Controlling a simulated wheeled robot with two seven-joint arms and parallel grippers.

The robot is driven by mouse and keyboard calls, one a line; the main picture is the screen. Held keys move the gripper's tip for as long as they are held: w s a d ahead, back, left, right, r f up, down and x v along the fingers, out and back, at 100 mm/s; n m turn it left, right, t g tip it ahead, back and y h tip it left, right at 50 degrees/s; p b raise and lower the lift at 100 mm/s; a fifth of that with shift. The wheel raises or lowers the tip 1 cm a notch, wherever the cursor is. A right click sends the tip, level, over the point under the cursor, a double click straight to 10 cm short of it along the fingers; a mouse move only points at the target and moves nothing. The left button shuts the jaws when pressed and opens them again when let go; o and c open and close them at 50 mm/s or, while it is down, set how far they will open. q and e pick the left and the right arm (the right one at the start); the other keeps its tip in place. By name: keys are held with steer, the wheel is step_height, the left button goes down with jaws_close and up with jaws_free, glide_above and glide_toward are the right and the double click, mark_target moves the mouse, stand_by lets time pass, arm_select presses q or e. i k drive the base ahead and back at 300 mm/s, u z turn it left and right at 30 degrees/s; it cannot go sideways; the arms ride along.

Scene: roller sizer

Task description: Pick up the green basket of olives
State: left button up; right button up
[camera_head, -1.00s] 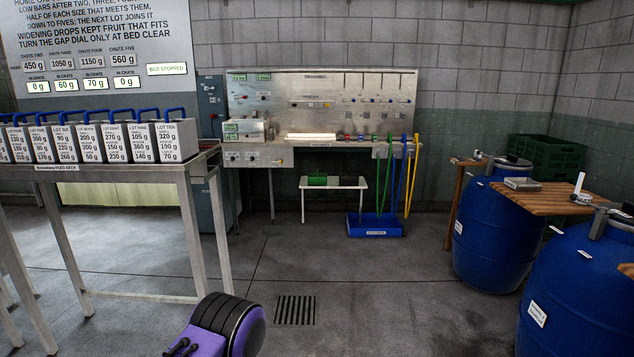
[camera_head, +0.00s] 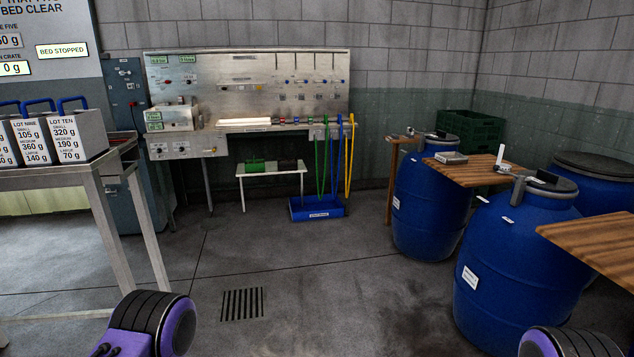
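A dark green slatted crate (camera_head: 486,133) stands at the back right by the corner, behind the blue barrels. Parts of my arms, purple and black, show at the bottom left and bottom right edges. Neither of my grippers is in the picture, and nothing of mine touches the crate.
Blue barrels (camera_head: 512,265) and wooden boards (camera_head: 468,170) crowd the right. A metal-legged table (camera_head: 62,178) with lot boxes (camera_head: 68,137) stands left. A steel panel bench (camera_head: 245,95) and a blue tray (camera_head: 316,213) are at the back. The middle floor is clear.

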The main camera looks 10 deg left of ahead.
mark_target(252, 165)
steer(key=u, duration=0.35)
steer(key=i, duration=2.25)
steer(key=u, duration=0.3)
steer(key=i, duration=2.5)
steer(key=z, duration=0.25)
steer(key=i, duration=1.55)
steer(key=z, duration=0.25)
